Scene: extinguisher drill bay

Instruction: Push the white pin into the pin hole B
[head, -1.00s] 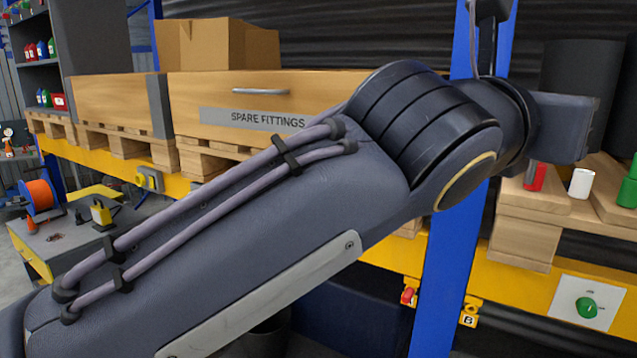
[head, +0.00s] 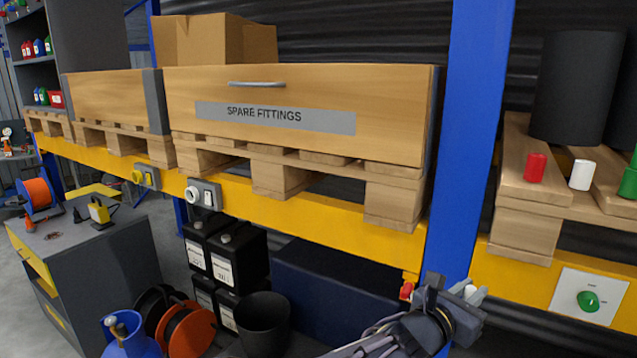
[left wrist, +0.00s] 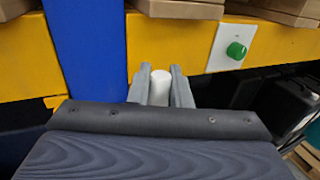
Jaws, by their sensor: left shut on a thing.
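My left gripper (head: 470,292) is at the lower right of the head view, in front of the blue upright. It is shut on the white pin (left wrist: 160,90), which shows between the two fingers in the left wrist view and as a small pale end in the head view (head: 470,289). The yellow bracket with the B label, seen earlier right of the upright, is hidden behind my gripper now. I cannot tell whether the pin touches the hole. My right gripper is not in view.
The blue upright (head: 470,130) and yellow beam (head: 300,216) stand close to my gripper. A red pin (head: 406,291) sits left of the upright. A green knob (head: 588,301) is on the beam at right. Red (head: 536,167) and white (head: 581,175) cylinders stand on the pallet above.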

